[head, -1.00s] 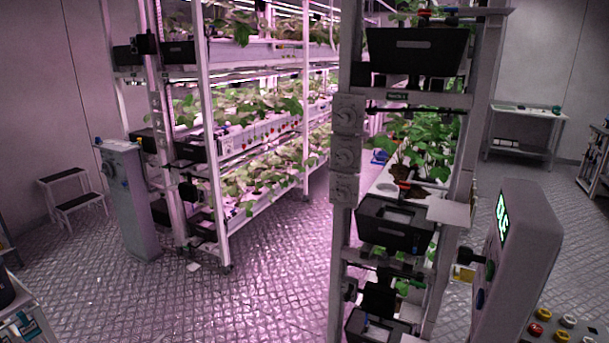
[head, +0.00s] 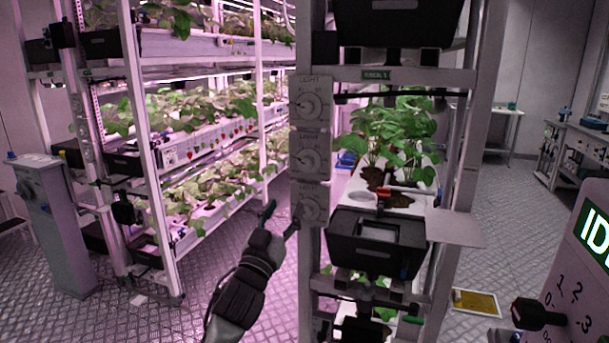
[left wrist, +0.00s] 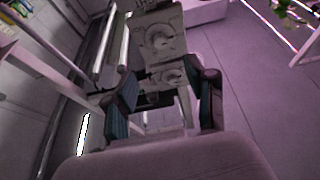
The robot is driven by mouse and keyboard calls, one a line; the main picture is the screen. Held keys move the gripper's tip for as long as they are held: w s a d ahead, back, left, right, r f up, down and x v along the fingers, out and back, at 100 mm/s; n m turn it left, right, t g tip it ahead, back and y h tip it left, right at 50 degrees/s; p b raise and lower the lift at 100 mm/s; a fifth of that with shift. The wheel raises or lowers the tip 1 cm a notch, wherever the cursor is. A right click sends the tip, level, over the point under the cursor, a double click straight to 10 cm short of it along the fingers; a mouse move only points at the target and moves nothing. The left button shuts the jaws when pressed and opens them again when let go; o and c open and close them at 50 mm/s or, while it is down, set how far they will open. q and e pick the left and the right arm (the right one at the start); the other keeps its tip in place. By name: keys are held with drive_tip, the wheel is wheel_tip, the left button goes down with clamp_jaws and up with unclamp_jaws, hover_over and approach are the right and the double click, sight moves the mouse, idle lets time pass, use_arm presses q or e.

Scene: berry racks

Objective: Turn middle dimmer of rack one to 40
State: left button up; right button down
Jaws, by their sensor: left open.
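Three dimmers with round pale knobs are stacked on the left post of the near rack (head: 303,258): a top one (head: 309,106), the middle dimmer (head: 309,160) and a bottom one (head: 308,209). Their scale numbers are too small to read. My left gripper (head: 281,217) is open and empty, just left of the bottom dimmer and below the middle one. In the left wrist view, the open left gripper (left wrist: 168,88) shows two dials ahead, one between the fingers and one beyond; I cannot tell which they are. My right gripper is not in view.
A black bin (head: 376,245) and a flat plate (head: 455,227) stick out from the near rack. A panel with a green display (head: 597,238) stands at the right. Another plant rack (head: 150,150) and a grey pillar (head: 52,225) stand left.

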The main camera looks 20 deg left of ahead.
sight(306, 165)
use_arm(q)
drive_tip(key=p+x, duration=0.2)
drive_tip(key=x, duration=1.1)
drive_tip(key=shift+r, duration=0.1)
drive_tip(key=shift+w+r, duration=0.1)
drive_tip(key=shift+w, duration=0.2)
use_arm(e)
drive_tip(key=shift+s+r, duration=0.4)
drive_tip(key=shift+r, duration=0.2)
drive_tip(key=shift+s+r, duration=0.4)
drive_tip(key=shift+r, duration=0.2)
use_arm(q)
clamp_jaws()
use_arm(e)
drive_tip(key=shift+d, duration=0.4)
use_arm(q)
drive_tip(key=shift+m+p, duration=0.3)
drive_tip(key=shift+p, duration=0.15)
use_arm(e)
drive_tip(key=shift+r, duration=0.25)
